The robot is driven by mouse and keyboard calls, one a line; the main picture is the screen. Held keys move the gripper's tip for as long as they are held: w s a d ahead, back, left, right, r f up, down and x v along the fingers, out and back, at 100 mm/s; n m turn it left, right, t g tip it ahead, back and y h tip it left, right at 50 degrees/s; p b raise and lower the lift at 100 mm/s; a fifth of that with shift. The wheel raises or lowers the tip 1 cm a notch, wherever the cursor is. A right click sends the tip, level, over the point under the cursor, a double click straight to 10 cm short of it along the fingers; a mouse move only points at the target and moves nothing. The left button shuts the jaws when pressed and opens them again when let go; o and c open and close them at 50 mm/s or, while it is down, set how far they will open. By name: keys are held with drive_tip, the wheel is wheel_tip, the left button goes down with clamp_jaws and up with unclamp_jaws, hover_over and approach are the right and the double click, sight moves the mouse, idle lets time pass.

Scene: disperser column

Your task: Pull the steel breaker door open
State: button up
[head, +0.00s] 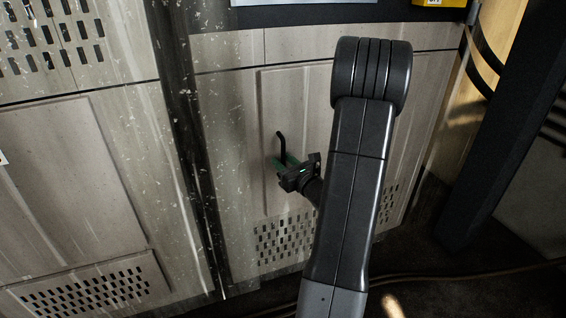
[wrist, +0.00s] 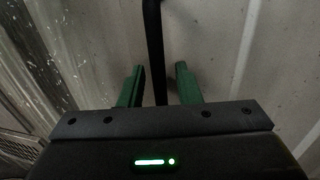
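The steel breaker door (head: 300,105) is a pale, scratched metal panel in the middle of the head view, and it looks closed. Its black bar handle (head: 280,142) sticks up above my gripper; the handle also shows in the wrist view (wrist: 154,45). My gripper (head: 284,161) is at the handle, its green fingers pointing toward the door. In the wrist view the fingers (wrist: 159,82) are apart, with the handle between them and a narrow gap visible on each side. My forearm hides part of the door's right side.
A dark vertical post (head: 190,130) stands left of the door, with another pale panel (head: 60,180) beyond it. Vent slots (head: 285,238) are low on the door. A dark slanted column (head: 505,125) stands at right. A cable (head: 460,276) lies on the floor.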

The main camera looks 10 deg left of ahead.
drive_tip(key=shift+w+a, duration=0.2)
drive_tip(key=shift+a, duration=0.05)
clamp_jaws()
